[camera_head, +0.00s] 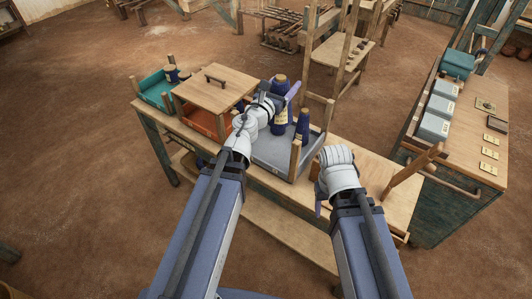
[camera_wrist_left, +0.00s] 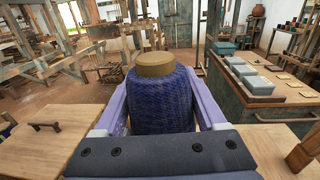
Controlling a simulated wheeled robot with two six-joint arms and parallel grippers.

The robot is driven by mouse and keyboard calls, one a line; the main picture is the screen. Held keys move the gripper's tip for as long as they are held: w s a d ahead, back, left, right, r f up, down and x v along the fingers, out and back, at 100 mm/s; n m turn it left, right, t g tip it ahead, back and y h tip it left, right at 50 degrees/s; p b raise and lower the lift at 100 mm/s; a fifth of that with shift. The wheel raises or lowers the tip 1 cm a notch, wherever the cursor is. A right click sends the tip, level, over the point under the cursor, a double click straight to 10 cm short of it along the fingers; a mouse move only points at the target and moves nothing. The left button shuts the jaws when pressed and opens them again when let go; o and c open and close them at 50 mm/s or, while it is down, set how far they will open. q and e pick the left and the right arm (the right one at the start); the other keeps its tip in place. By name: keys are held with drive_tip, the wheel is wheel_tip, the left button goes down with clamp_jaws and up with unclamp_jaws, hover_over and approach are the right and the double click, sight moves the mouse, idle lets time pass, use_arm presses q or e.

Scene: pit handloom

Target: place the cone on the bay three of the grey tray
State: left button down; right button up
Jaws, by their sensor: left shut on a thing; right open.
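My left gripper (camera_head: 279,94) is shut on a dark blue cone (camera_head: 281,116) with a tan top. In the left wrist view the cone (camera_wrist_left: 160,98) stands upright between the two purple fingers. The grey tray (camera_head: 270,150) is on the bench, with wooden posts at its corners. The held cone is over or in the tray's far part; I cannot tell whether its base touches the tray. Another blue cone (camera_head: 302,128) stands in the tray at the right. My arm hides part of the tray, and the bay marks cannot be read. My right gripper (camera_head: 319,196) is open, right of the tray.
Left on the bench are an orange tray (camera_head: 200,119) under a wooden board (camera_head: 215,88) with a handle, and a teal tray (camera_head: 153,88) with blue cones. A slanted wooden bar (camera_head: 412,172) rises at the bench's right end. Another table (camera_head: 470,135) holds grey-blue boxes.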

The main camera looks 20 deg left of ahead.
use_arm(q)
drive_tip(key=w+a+f+b, duration=0.4)
drive_tip(key=w+f+b, duration=0.1)
drive_tip(key=f+b, duration=0.2)
drive_tip(key=w+a+f+y+b, duration=0.1)
drive_tip(key=w+a+f+b, duration=0.4)
drive_tip(key=f+b, duration=0.2)
wheel_tip(320, 180, down, 3)
drive_tip(key=shift+w+r+n+b, duration=0.2)
drive_tip(key=shift+w+n+b, duration=0.1)
drive_tip(key=shift+w, duration=0.05)
wheel_tip(320, 180, down, 10)
drive_tip(key=b, duration=1)
drive_tip(key=shift+d, duration=0.1)
drive_tip(key=shift+f, duration=0.2)
unclamp_jaws()
drive_tip(key=shift+r, duration=0.1)
drive_tip(key=shift+r, duration=0.15)
